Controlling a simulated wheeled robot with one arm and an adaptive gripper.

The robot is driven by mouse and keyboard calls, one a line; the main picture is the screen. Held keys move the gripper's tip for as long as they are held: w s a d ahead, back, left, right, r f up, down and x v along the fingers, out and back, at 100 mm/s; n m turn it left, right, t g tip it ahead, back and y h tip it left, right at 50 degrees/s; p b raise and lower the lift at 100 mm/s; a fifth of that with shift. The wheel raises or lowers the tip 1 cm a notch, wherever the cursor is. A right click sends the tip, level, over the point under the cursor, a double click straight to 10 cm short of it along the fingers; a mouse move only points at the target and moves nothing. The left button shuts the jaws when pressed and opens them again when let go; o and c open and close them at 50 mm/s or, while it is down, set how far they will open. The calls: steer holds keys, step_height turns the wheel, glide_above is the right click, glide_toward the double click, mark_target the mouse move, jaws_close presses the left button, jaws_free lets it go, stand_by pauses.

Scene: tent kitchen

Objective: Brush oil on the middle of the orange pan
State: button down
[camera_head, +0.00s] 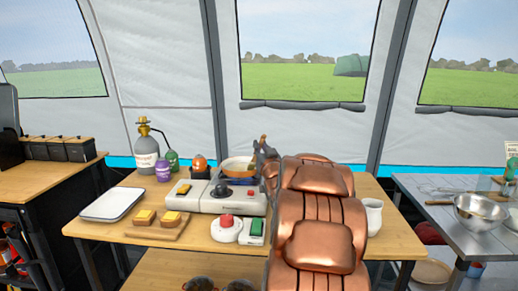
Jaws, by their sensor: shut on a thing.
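The orange pan (228,170) sits on the white camping stove (200,205), near the middle of the table. Its pale inside faces up, and its right side is partly covered by my gripper. My gripper (262,158) is at the pan's right edge, dark and small, partly hidden by my copper-coloured arm. It is shut on a thin brown handle (263,140), seemingly the brush, which sticks up above it. The bristles are hidden or too small to make out. I cannot tell whether they touch the pan, or whether oil is on it.
A gas cylinder (147,160), purple jar (163,172) and orange-topped container (199,164) stand left of the pan. A white tray (112,204) and a board with bread (150,232) lie at left. A red-topped item (227,226) is in front; a white jug (374,218) stands right.

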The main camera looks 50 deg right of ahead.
steer(key=shift+w+b, duration=1)
steer(key=shift+w, duration=3.2)
steer(key=shift+s+d+f, duration=0.15)
steer(key=shift+s, duration=1.9)
steer(key=shift+s+d, duration=0.25)
steer(key=shift+s, duration=0.75)
steer(key=shift+s+d, duration=0.2)
steer(key=shift+s, duration=0.8)
steer(key=w+b, duration=0.1)
steer(key=w, duration=0.7)
steer(key=shift+w+a, duration=0.3)
steer(key=shift+a, duration=0.05)
step_height(320, 180, up, 6)
steer(key=p, duration=0.2)
